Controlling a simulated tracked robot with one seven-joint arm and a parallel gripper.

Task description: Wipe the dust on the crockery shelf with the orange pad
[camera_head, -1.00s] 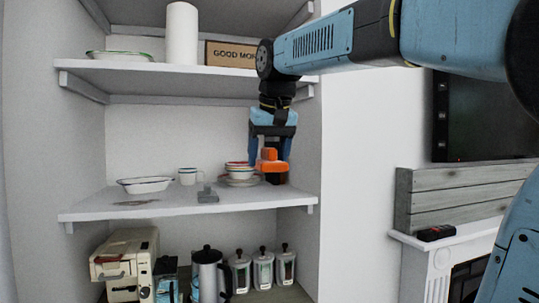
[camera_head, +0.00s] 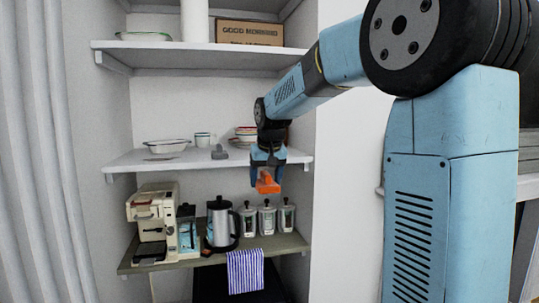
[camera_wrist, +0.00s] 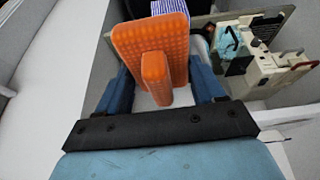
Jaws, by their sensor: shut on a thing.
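The crockery shelf (camera_head: 187,160) is the white middle board in the head view. A dark dust patch (camera_head: 158,158) lies near its front left, in front of a white bowl (camera_head: 166,146). My gripper (camera_head: 266,175) is shut on the orange pad (camera_head: 268,187), in front of the shelf's right part; the pad shows lower than the front edge, apart from the dust. In the wrist view the pad's broad ribbed plate (camera_wrist: 130,45) faces away and its handle (camera_wrist: 155,75) sits between my blue fingers. The pad's far face is hidden.
A mug (camera_head: 203,139), a stack of bowls (camera_head: 246,132) partly behind my arm, and a grey object (camera_head: 219,152) stand on the crockery shelf. Below are a coffee machine (camera_head: 152,215), a steel pot (camera_head: 222,225), several jars (camera_head: 267,218) and a striped cloth (camera_head: 245,271).

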